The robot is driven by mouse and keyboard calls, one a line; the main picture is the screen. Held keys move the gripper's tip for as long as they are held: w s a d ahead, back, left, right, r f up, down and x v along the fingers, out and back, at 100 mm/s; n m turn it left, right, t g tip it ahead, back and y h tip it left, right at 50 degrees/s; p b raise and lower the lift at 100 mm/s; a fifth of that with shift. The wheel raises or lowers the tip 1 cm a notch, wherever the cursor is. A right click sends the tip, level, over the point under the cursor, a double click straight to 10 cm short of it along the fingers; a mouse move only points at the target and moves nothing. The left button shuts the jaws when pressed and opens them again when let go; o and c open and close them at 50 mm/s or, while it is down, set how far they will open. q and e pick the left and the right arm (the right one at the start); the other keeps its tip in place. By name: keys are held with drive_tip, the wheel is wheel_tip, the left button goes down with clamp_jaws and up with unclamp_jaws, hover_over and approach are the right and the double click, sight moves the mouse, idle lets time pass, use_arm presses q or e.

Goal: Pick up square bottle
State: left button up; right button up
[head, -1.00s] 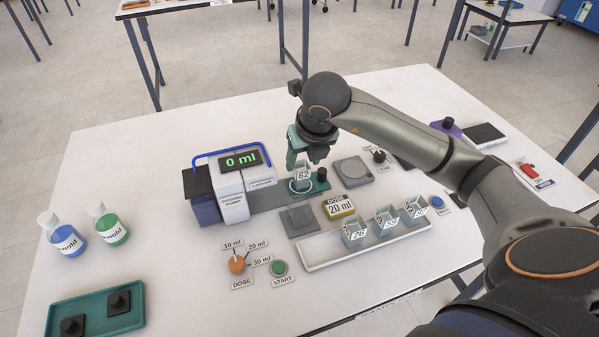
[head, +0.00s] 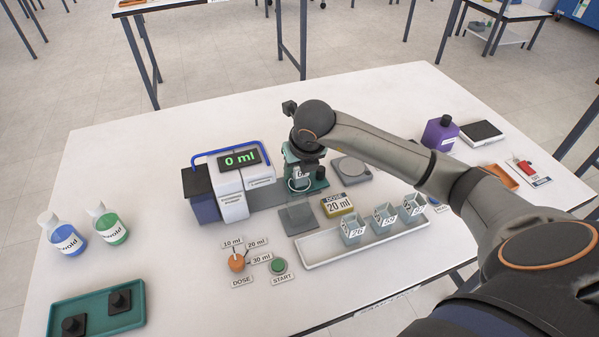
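A purple bottle (head: 440,135) with a dark cap stands upright at the right back of the table, behind my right arm. It looks square-sided. My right gripper (head: 300,178) is far to its left, pointing down at the dosing machine. My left gripper is not in view.
The dosing machine (head: 232,205) reads 0 ml. A white tray (head: 318,258) holds three square cups in front. Two round flasks, one blue (head: 64,236) and one green (head: 108,224), stand at left. A teal tray (head: 95,322) is at front left. A scale (head: 351,171) is beside my gripper.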

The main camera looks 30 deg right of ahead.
clamp_jaws()
drive_tip(key=shift+r, duration=0.15)
drive_tip(key=shift+r, duration=0.5)
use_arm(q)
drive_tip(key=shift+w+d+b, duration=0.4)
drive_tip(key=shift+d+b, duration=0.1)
use_arm(e)
drive_tip(key=s+d+r, duration=0.2)
drive_tip(key=s+r, duration=0.4)
drive_tip(key=r, duration=0.1)
drive_tip(key=s+d+r, duration=0.3)
drive_tip(key=s+r, duration=0.3)
drive_tip(key=r, duration=0.2)
drive_tip(key=shift+s+d, duration=0.35)
drive_tip(key=shift+s, duration=0.05)
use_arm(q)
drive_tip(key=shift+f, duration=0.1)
use_arm(e)
drive_tip(key=shift+f, duration=0.1)
